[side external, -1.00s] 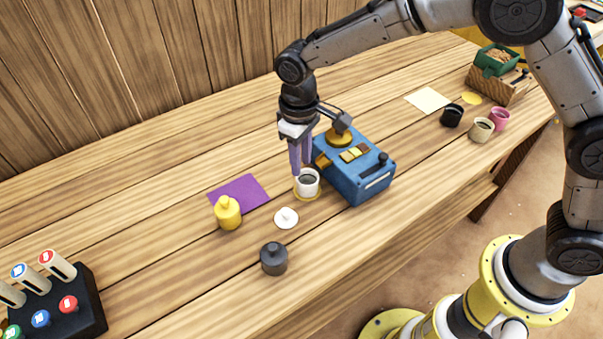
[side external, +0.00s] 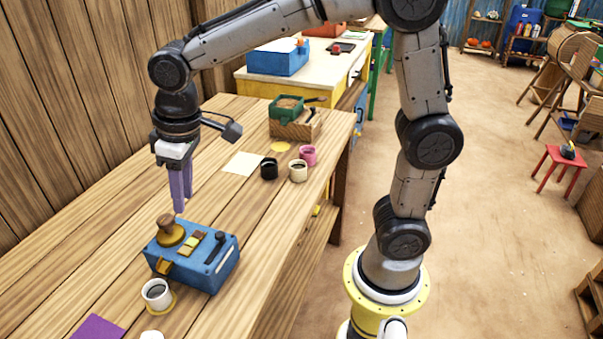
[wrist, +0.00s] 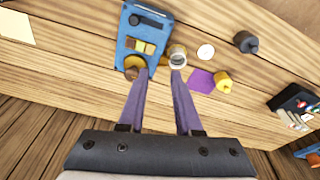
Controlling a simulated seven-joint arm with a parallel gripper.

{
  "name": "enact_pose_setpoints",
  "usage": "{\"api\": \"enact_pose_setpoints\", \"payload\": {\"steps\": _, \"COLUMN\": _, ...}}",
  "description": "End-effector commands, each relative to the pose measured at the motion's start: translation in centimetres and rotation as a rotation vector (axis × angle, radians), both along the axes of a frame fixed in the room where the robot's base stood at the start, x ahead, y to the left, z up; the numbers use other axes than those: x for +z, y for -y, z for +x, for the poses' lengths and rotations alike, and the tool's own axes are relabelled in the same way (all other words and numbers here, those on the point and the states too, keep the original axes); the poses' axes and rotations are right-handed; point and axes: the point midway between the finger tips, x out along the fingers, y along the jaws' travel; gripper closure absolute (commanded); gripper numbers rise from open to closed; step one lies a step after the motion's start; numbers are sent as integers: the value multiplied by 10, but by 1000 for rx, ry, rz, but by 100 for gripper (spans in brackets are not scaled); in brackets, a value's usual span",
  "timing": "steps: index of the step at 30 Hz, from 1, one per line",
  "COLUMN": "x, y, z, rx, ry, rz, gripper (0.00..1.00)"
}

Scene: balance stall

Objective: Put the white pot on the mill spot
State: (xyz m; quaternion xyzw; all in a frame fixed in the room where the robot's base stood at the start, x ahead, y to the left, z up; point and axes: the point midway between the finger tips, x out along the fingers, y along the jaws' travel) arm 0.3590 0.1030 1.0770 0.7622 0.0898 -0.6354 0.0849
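The white pot (side external: 157,290), with dark contents, stands upright on a round yellow spot (side external: 168,307) in front of the blue mill (side external: 222,262). The mill has a brown knob on a yellow disc. The pot also shows in the wrist view (wrist: 178,62), just beyond the right fingertip in the picture. My gripper (side external: 181,205) is above and behind the mill, clear of the pot. In the wrist view my gripper (wrist: 159,76) has its fingers apart with nothing between them.
A white lid (wrist: 206,51), a dark pot (wrist: 246,42), a yellow pot (wrist: 223,84) on a purple mat (wrist: 199,80) and a black rack (wrist: 290,100) lie to the right. Black, cream (side external: 298,171) and pink cups stand farther along the table.

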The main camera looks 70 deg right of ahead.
Motion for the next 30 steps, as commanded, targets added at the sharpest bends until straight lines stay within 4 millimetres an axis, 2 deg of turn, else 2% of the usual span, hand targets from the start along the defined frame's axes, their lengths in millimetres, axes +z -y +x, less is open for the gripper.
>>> {"api": "enact_pose_setpoints", "payload": {"steps": 1, "x": 14, "y": 18, "z": -20, "rx": -29, "ry": 35, "rz": 12, "gripper": 67}}
{"api": "enact_pose_setpoints", "payload": {"steps": 2, "x": 20, "y": 26, "z": -30, "rx": -43, "ry": 53, "rz": 17, "gripper": 67}}
{"api": "enact_pose_setpoints", "payload": {"steps": 6, "x": 35, "y": 61, "z": -84, "rx": -110, "ry": 134, "rz": 38, "gripper": 67}}
{"api": "enact_pose_setpoints", "payload": {"steps": 12, "x": 31, "y": 92, "z": -154, "rx": -192, "ry": 242, "rz": 51, "gripper": 67}}
{"api": "enact_pose_setpoints", "payload": {"steps": 15, "x": 23, "y": 99, "z": -176, "rx": -220, "ry": 279, "rz": 54, "gripper": 67}}
{"api": "enact_pose_setpoints", "payload": {"steps": 21, "x": 15, "y": 104, "z": -194, "rx": -244, "ry": 310, "rz": 53, "gripper": 67}}
{"api": "enact_pose_setpoints", "payload": {"steps": 30, "x": 14, "y": 104, "z": -195, "rx": -243, "ry": 309, "rz": 54, "gripper": 67}}
